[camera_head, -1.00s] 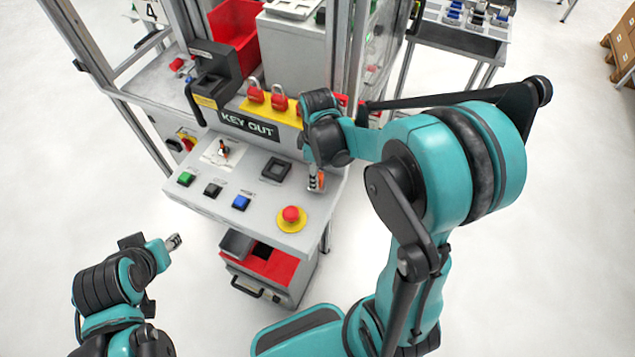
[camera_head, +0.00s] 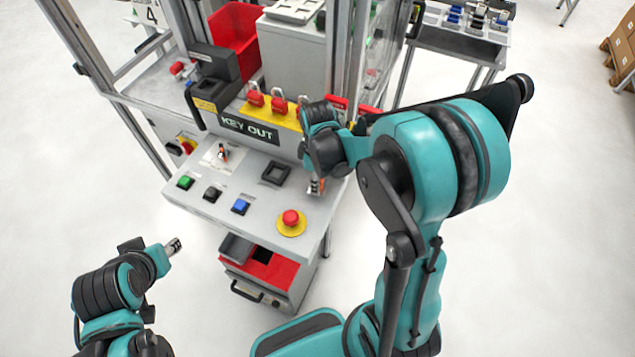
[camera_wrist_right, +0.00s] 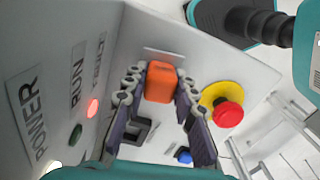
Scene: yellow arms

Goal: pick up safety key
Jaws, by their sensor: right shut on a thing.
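The safety key, seen as an orange block (camera_wrist_right: 161,82), sits between the two fingers of my right gripper (camera_wrist_right: 160,92) in the right wrist view. The fingers are shut on its sides. In the head view, my right gripper (camera_head: 316,180) is over the right end of the grey control panel (camera_head: 262,208), with a bit of orange at its tips. Whether the key touches the panel is hard to tell. My left gripper (camera_head: 174,246) is apart from the panel, in front at the left; its fingers are too small to judge.
The panel carries a red emergency button (camera_head: 290,217) on a yellow ring, a blue button (camera_head: 240,206), a black square frame (camera_head: 275,173) and a small orange-and-black switch (camera_head: 222,153). Red padlocks (camera_head: 279,104) stand on the yellow strip behind. Open floor lies at left and right.

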